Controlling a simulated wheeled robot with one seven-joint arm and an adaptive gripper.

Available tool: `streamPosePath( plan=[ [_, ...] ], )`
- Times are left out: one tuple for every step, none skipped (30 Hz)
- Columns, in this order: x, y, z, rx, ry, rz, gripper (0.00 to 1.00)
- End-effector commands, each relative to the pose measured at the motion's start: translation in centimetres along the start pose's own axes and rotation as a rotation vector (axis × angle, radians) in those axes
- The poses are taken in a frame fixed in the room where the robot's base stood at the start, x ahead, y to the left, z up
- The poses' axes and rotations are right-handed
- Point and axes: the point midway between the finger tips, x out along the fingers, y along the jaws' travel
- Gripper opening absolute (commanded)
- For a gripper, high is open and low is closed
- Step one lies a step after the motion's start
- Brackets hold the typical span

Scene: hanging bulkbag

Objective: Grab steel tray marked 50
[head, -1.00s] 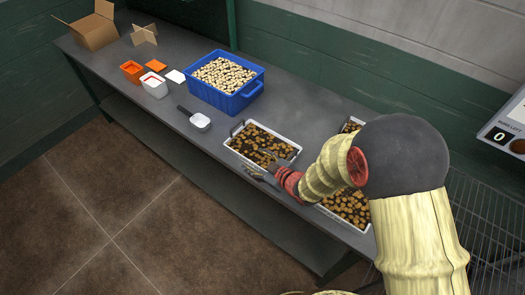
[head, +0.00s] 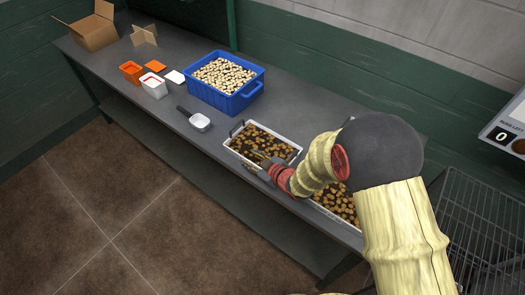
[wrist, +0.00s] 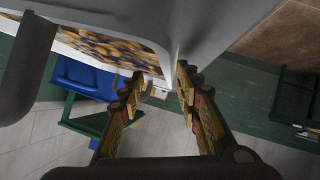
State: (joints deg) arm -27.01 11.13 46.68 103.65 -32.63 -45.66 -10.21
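A steel tray (head: 289,143) of brown pieces sits on the grey bench, with dark handles at its ends. A second steel tray (head: 350,226) with similar pieces is to its right, partly hidden by my arm. I cannot read a 50 on either. My gripper (head: 260,163) is at the near side of the left tray. In the wrist view my gripper (wrist: 157,76) has its two fingers apart, with a tray wall (wrist: 172,45) reaching between them. I cannot tell whether they touch it.
A blue bin (head: 222,100) of pale pieces stands left of the trays, with a white scoop (head: 200,122) in front. Small orange and white containers (head: 153,84) and a cardboard box (head: 95,32) are farther left. A wire rack (head: 490,235) is at right.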

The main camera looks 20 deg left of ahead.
Motion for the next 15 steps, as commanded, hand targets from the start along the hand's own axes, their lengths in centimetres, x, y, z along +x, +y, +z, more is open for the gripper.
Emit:
streamPosePath(
  plan=[
    [0.0, 0.01, 0.0, 0.0, 0.0, 0.0, 0.29],
    [0.0, 0.01, 0.0, 0.0, 0.0, 0.0, 0.27],
    [0.0, 0.02, -0.01, 0.0, 0.0, 0.0, 0.25],
    [0.0, 0.02, -0.01, 0.0, 0.0, 0.0, 0.23],
    [0.0, 0.03, -0.01, 0.0, 0.0, 0.001, 0.21],
    [0.0, 0.03, -0.02, 0.0, 0.0, 0.001, 0.19],
    [0.0, 0.04, -0.02, 0.0, 0.0, 0.001, 0.17],
    [0.0, 0.04, -0.02, 0.0, 0.0, 0.001, 0.16],
    [0.0, 0.04, -0.03, 0.0, 0.0, 0.001, 0.13],
    [0.0, 0.04, -0.03, 0.0, 0.0, 0.001, 0.12],
    [0.0, 0.05, -0.04, 0.0, 0.001, 0.001, 0.1],
    [0.0, 0.05, -0.04, 0.0, 0.001, 0.001, 0.08],
    [0.0, 0.06, -0.04, 0.0, 0.001, 0.001, 0.06],
    [0.0, 0.06, -0.04, 0.0, 0.001, 0.001, 0.04],
    [0.0, 0.06, -0.04, 0.0, 0.001, 0.001, 0.02]
  ],
)
